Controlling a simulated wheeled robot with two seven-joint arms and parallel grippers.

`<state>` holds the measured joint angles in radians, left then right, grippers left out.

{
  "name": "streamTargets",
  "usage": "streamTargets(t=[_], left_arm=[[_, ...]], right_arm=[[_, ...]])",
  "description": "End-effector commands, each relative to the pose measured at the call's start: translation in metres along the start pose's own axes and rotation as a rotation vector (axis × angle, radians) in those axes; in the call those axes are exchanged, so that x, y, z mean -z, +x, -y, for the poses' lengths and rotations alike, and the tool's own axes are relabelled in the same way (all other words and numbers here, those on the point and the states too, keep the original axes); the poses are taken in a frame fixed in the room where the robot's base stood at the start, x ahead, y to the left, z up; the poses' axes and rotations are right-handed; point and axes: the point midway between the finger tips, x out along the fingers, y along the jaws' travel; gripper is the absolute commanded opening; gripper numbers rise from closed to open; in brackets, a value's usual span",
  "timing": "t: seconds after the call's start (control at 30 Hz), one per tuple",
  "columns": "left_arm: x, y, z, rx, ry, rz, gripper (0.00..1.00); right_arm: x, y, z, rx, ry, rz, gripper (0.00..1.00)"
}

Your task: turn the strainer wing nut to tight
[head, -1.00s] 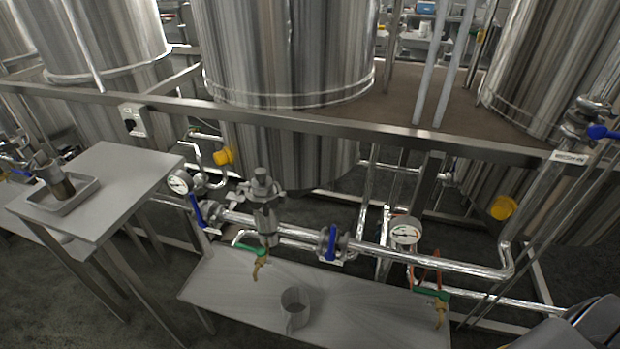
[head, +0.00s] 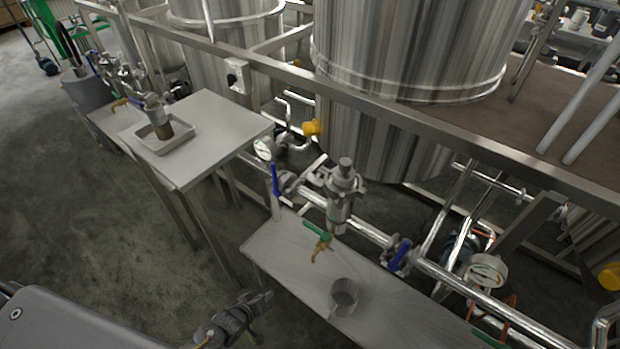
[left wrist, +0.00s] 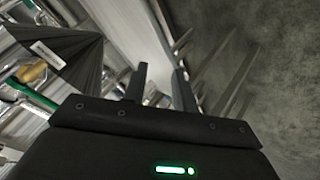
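The strainer (head: 342,205) is an upright steel body on the pipe line, right of centre in the head view. A clamp (head: 343,183) goes around its top; the wing nut is too small to make out there, so its setting cannot be told. My left gripper (head: 262,306) is at the bottom of the head view, below and left of the strainer, in front of the low bench and well apart from the clamp. In the left wrist view its two fingers (left wrist: 161,75) stand apart with nothing between them. My right gripper is not in view.
A grey cup (head: 343,297) stands on the low bench (head: 290,262) below a green-handled tap (head: 318,236). A higher table (head: 215,125) with a tray (head: 150,146) stands left.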

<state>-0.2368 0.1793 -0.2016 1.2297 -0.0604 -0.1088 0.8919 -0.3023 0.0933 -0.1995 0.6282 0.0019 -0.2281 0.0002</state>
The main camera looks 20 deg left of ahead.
Motion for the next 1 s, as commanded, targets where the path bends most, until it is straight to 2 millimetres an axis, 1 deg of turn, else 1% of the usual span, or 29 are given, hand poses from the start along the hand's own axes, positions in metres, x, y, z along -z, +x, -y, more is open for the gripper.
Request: streamTargets(t=[0.03,0.07,0.1,0.17,0.2,0.3,0.33,0.4,0.47,0.53,0.63,0.73,0.83,1.0], left_arm=[[0.048,-0.01,-0.045,-0.098,-0.101,-0.068,0.28],[0.071,-0.015,-0.069,-0.159,-0.171,-0.1,0.28],[0.1,-0.025,-0.099,-0.242,-0.258,-0.132,0.28],[0.137,-0.042,-0.141,-0.361,-0.372,-0.161,0.28],[0.158,-0.055,-0.165,-0.434,-0.439,-0.17,0.28],[0.196,-0.086,-0.213,-0.587,-0.569,-0.168,0.28],[0.203,-0.094,-0.223,-0.621,-0.597,-0.163,0.28],[0.216,-0.108,-0.241,-0.685,-0.648,-0.151,0.28],[0.223,-0.117,-0.251,-0.719,-0.675,-0.143,0.28],[0.227,-0.121,-0.256,-0.74,-0.693,-0.137,0.28],[0.228,-0.122,-0.258,-0.746,-0.699,-0.135,0.28],[0.23,-0.118,-0.26,-0.744,-0.699,-0.135,0.28],[0.235,-0.11,-0.267,-0.744,-0.698,-0.136,0.28],[0.246,-0.086,-0.286,-0.744,-0.698,-0.137,0.28]], right_arm=[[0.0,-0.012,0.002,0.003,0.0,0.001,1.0],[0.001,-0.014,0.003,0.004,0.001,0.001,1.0],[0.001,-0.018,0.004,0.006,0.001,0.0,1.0],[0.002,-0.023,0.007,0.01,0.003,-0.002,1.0],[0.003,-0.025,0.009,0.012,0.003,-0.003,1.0],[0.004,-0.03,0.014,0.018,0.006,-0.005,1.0],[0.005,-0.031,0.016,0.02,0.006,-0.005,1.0],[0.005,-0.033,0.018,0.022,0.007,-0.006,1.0],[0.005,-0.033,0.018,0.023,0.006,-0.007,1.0],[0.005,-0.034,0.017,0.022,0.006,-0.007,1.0],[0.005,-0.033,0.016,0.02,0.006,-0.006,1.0],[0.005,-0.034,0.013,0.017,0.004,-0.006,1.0],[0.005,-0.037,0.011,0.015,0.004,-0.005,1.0],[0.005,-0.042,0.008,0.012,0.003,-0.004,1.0]])
